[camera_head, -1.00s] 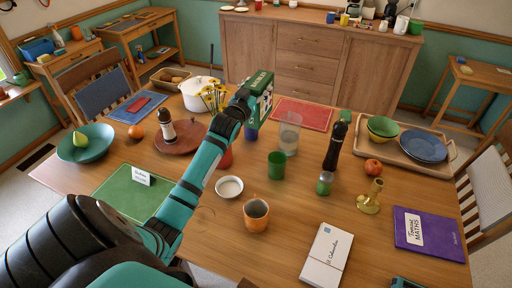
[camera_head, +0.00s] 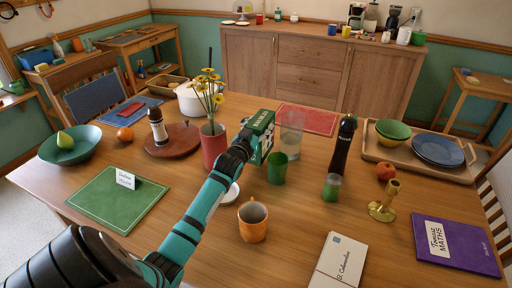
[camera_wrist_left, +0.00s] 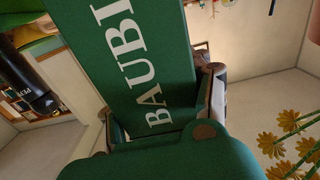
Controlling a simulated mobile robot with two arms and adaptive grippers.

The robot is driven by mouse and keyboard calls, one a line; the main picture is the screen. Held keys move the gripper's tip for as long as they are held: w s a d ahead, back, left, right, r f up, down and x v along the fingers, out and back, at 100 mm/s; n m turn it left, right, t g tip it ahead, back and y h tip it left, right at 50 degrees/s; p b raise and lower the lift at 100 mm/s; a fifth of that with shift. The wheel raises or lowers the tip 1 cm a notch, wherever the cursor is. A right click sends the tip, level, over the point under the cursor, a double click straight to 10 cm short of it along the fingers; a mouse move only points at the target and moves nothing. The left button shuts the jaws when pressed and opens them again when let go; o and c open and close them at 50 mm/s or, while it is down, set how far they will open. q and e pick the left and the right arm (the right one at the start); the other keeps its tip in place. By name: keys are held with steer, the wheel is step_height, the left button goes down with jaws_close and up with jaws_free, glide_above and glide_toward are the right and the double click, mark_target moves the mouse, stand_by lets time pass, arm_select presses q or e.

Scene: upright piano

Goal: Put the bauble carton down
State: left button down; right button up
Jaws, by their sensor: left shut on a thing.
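The bauble carton (camera_head: 262,130) is dark green with white lettering, and it is over the middle of the dining table (camera_head: 300,195) in the head view. My left gripper (camera_head: 243,143) is shut on it from the near left side. My right gripper is not in view.
A green cup (camera_head: 277,168) and a clear glass (camera_head: 292,135) are close to the carton's right. A red vase (camera_head: 213,147) with yellow flowers stands left of it. A pepper mill (camera_head: 343,145) and red mat (camera_head: 306,120) are farther right and behind. Bare wood shows at front centre.

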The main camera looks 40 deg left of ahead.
arm_select(q)
steer(key=shift+f, duration=2.75)
steer(key=shift+f, duration=0.15)
steer(key=c, duration=0.5)
jaws_free()
steer(key=shift+c, duration=0.2)
